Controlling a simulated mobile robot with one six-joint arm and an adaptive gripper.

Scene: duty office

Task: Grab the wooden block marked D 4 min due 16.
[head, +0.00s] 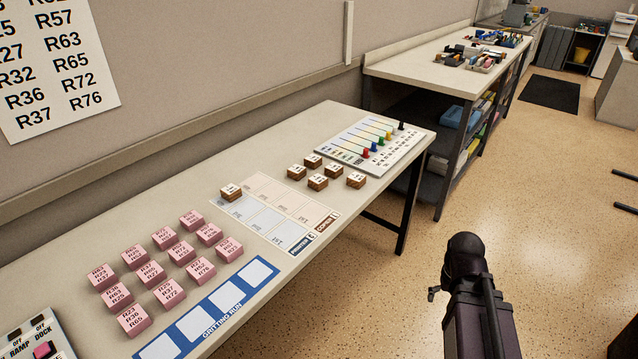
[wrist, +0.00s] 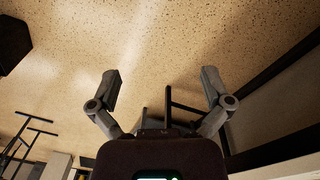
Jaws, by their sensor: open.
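Several wooden blocks with white printed tops stand on the long table. One block (head: 231,192) sits on the printed sheet (head: 290,203) marked PRINTER and COPIER. The others form a loose group to its right, among them a back block (head: 313,161), a left block (head: 297,172), a front block (head: 317,182) and a right block (head: 356,180). Their print is too small to read, so I cannot tell which is D. My gripper (wrist: 160,92) is open and empty in the wrist view, over the floor. In the head view my arm is right of the table, apart from the blocks.
Pink blocks (head: 166,238) stand in rows on the table's left, behind the blue GRITTING RUN strip (head: 222,310). A board with coloured pegs (head: 375,145) lies at the table's far end. A second bench (head: 440,70) stands beyond.

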